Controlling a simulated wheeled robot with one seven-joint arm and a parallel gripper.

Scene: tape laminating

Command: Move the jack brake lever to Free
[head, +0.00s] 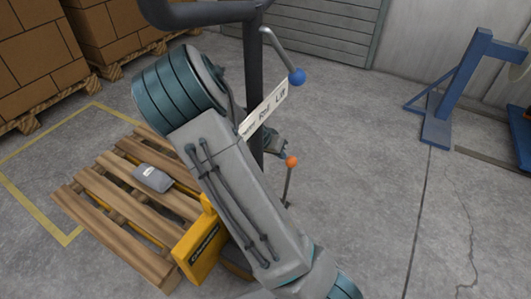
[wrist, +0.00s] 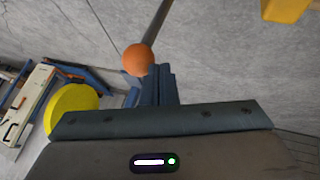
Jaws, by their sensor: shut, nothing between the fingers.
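The orange knob (head: 291,161) tops a thin grey lever (head: 288,185) on the pallet jack, right of its dark upright post (head: 253,65). In the wrist view the orange knob (wrist: 138,59) is at top centre, just beside the tips of my gripper (wrist: 158,86). The fingers are shut and empty; I cannot tell whether they touch the knob. The lever's rod (wrist: 157,22) runs up from the knob to the picture's top edge. I see no readable Free marking.
A blue-knobbed lever (head: 297,76) sits higher on the post, above a white label (head: 265,113) reading Roll and Lift. The jack's yellow body (head: 203,250) is by a wooden pallet (head: 95,225) with a grey item on it. A blue stand (head: 437,130) is at right. Floor between is clear.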

